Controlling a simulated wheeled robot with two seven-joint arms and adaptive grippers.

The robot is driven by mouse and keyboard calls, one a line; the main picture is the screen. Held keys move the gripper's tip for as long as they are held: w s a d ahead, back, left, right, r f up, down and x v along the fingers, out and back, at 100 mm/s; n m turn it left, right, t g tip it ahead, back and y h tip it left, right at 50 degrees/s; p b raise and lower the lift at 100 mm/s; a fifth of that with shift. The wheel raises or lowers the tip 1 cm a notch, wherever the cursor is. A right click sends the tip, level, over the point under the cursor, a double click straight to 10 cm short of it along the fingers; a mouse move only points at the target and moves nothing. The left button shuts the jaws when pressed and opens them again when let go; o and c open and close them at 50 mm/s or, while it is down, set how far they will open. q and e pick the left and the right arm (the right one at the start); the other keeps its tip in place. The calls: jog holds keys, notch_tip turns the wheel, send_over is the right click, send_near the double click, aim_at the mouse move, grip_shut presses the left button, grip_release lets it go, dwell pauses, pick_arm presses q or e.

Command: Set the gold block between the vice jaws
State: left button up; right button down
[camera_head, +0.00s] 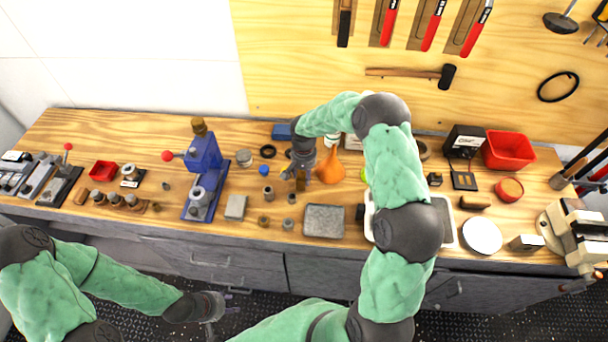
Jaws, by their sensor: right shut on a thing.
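My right gripper (301,178) is over the middle of the bench, its arm reaching across from the right. It is shut on a small brownish-gold block (301,185), mostly hidden by the fingers. The cream vice (583,222) stands at the bench's far right end, well away from this gripper. The gap between its jaws is too small to make out. My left gripper (222,306) is open and empty, low in front of the bench over the dark floor.
A blue press (203,165) stands left of the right gripper. An orange funnel (331,167) is close to its right. A white round dish (482,236) and a red bin (508,150) lie towards the vice. Small metal parts crowd the bench.

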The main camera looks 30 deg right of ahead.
jog(key=shift+f, duration=0.15)
jog(key=shift+f, duration=0.15)
jog(key=c, duration=0.6)
grip_release()
jog(key=shift+c, duration=0.2)
jog(key=shift+r, duration=0.2)
